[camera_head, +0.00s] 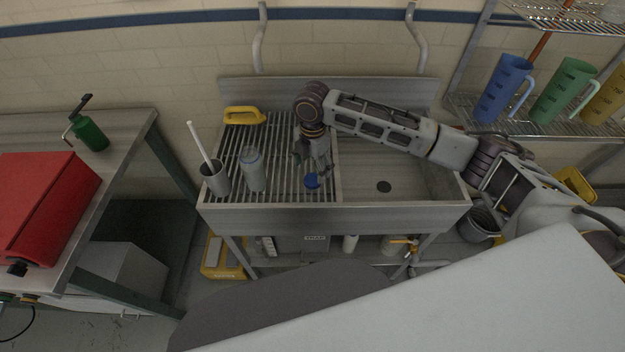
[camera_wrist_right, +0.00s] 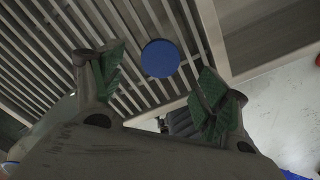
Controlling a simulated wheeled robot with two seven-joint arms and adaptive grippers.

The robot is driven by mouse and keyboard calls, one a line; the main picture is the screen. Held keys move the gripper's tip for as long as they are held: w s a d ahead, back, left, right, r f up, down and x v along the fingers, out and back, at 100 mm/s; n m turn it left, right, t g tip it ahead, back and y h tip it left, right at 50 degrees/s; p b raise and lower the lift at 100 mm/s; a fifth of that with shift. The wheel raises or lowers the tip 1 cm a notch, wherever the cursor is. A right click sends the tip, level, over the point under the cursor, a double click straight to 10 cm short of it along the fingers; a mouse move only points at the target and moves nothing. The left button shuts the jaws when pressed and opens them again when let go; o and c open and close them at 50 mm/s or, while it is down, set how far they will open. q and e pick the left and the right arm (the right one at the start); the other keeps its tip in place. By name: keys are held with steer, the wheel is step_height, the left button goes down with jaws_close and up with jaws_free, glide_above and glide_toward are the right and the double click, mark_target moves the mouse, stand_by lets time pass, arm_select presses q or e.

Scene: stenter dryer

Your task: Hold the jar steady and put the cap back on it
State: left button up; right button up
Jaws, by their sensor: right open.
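The jar (camera_head: 253,170), clear and pale, stands upright on the slatted drainboard of the sink; its top looks uncapped. The blue cap (camera_head: 312,180) lies on the slats to the right of the jar, near the edge of the basin. In the right wrist view the cap (camera_wrist_right: 160,58) shows as a blue disc on the slats, ahead of and between the fingers. My right gripper (camera_head: 312,160) is open and empty, pointing down over the drainboard just behind the cap, its green-padded fingertips (camera_wrist_right: 163,82) spread. My left gripper is not in view.
A metal beaker (camera_head: 216,180) with a white rod stands left of the jar. A yellow-handled object (camera_head: 243,115) lies at the back left of the drainboard. The sink basin (camera_head: 400,190) on the right is empty. A shelf with coloured jugs (camera_head: 503,88) stands at the right.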

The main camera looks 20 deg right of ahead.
mark_target(312, 179)
steer(key=shift+f+p, duration=0.35)
steer(key=shift+f, duration=2.25)
steer(key=c, duration=0.8)
